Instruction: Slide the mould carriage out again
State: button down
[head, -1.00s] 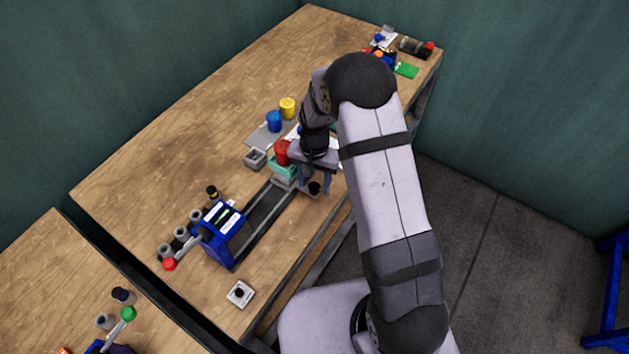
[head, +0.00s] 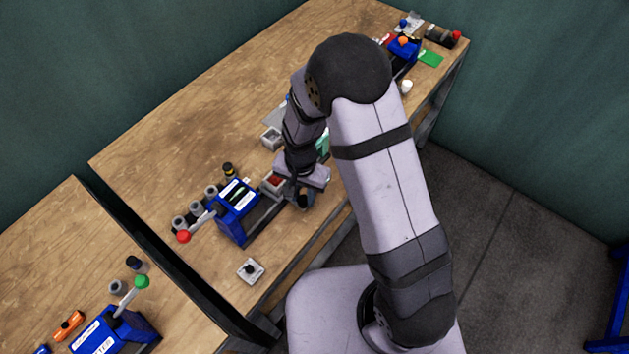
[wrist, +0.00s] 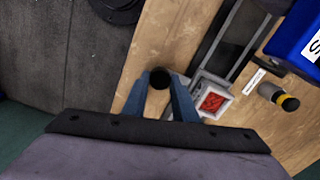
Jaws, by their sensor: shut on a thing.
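The mould carriage sits on the dark rails (wrist: 240,35) in front of the blue press (head: 238,211). It carries a square grey mould (wrist: 226,91) with red material (wrist: 212,102) inside, and the mould also shows in the head view (head: 263,185). My gripper (wrist: 159,84) is shut on the carriage's round black knob (wrist: 158,78). In the head view my gripper (head: 303,196) is low over the rails, with the mould between it and the press. The mould is outside the press body. My wrist hides part of the carriage in the head view.
A black bottle with a yellow band (wrist: 284,99) stands beside the press. Grey cylinders (head: 195,207) and a red-knobbed lever (head: 184,236) are on its far side. A small square block (head: 250,271) lies near the table edge. A grey tray (head: 271,137) stands behind my wrist.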

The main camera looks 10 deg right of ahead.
jog(key=c, duration=1.4)
grip_release()
jog(key=shift+c, duration=0.2)
jog(key=shift+r, duration=0.1)
jog(key=shift+r+b, duration=0.85)
jog(key=shift+r, duration=2.75)
